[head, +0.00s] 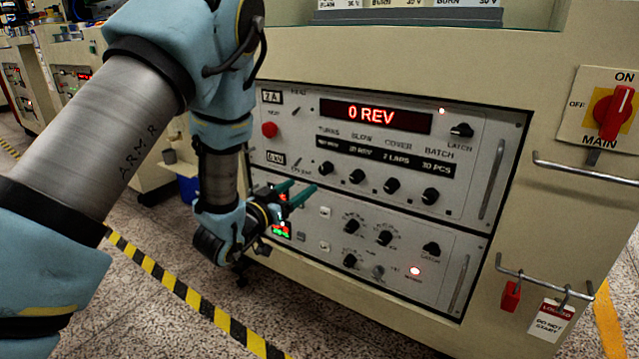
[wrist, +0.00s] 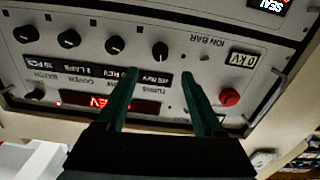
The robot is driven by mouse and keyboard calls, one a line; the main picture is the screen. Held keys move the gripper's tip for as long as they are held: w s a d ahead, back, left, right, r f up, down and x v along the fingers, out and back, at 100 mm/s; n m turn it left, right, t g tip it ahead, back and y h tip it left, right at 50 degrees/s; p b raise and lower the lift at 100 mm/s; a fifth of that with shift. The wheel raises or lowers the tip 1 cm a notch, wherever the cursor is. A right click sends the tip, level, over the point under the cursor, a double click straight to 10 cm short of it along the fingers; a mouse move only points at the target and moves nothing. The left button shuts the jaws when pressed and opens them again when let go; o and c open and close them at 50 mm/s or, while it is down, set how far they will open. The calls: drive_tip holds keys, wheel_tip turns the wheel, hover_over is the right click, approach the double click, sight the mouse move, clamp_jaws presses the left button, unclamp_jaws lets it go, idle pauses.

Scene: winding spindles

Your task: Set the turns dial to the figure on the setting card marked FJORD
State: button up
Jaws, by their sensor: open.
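The turns dial (head: 326,168) is a black knob with a white pointer mark, leftmost in the row under the TURNS, SLOW, COVER and BATCH windows. The turns window (head: 328,142) is too small to read surely. The red display (head: 375,116) reads 0 REV. My gripper (head: 306,184) is open and empty, its green fingers just below and left of the dial. In the wrist view, upside down, the turns dial (wrist: 160,50) shows beyond the gap between the fingertips (wrist: 158,74), apart from them. Cards (head: 408,8) at the top edge are cut off; the name FJORD is not visible.
A red button (head: 269,129) is left of the display. Several other knobs (head: 391,185) sit close by on both panels. Metal handles (head: 493,180) stick out at the right. A red MAIN switch (head: 612,105) and a hanging lock tag (head: 550,322) are farther right.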

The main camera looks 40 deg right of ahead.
sight(323, 171)
drive_tip(key=b+x, duration=0.1)
drive_tip(key=x, duration=0.9)
drive_tip(key=shift+c, duration=0.2)
clamp_jaws()
